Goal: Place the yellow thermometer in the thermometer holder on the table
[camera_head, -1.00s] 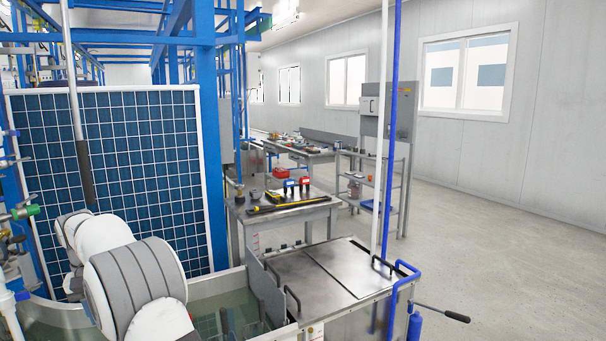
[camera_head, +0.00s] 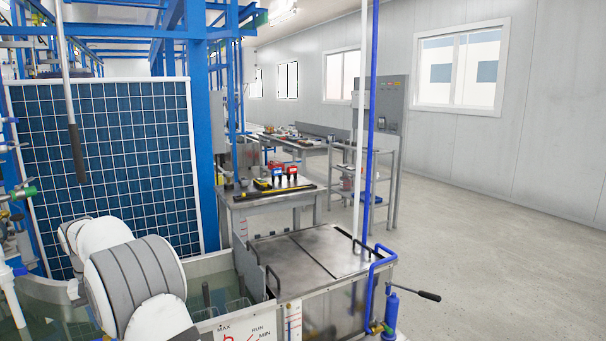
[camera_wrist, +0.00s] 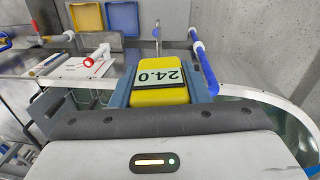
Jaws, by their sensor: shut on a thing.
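In the wrist view, my gripper (camera_wrist: 162,78) is shut on the yellow thermometer (camera_wrist: 160,97), with a blue-grey finger on each side. The thermometer's display reads 24.0 and appears upside down in this view. In the head view, my white and grey arm fills the lower left, and neither the gripper nor the thermometer shows. A metal table (camera_head: 240,205) stands beyond the tank. On it are red and dark instruments (camera_head: 284,173), a small yellow item (camera_head: 262,184) and a long dark bar with yellow. I cannot make out the thermometer holder among these.
A water tank with a metal lid (camera_head: 310,252) stands between me and the table. Blue and white pipes rise at its right, and a handle (camera_head: 428,295) sticks out. A shelf rack (camera_head: 385,190) stands behind. The floor (camera_head: 500,260) at right is clear.

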